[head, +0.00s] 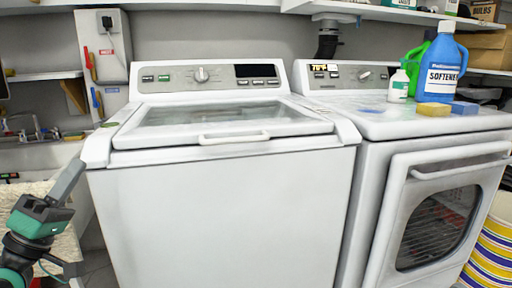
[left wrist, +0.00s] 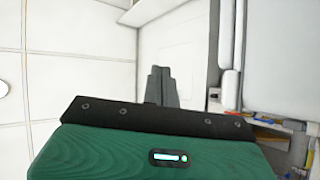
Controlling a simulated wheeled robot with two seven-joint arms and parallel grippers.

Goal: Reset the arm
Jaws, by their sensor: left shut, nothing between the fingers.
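My left gripper (head: 74,170) is at the left edge of the head view. It points up and to the right, beside the front left corner of the white top-loading washer (head: 228,215). Its grey fingers are together with nothing between them, and they also show in the left wrist view (left wrist: 160,80) above the green gripper body. I cannot tell whether the fingertips touch the washer. My right gripper is not in the head view.
The washer's lid (head: 225,122) is down. To its right stands a white dryer (head: 372,215) with a blue softener bottle (head: 444,66), a green jug, a small white bottle and sponges on top. A sink (head: 35,150) is behind my left arm. A striped basket (head: 490,250) stands at lower right.

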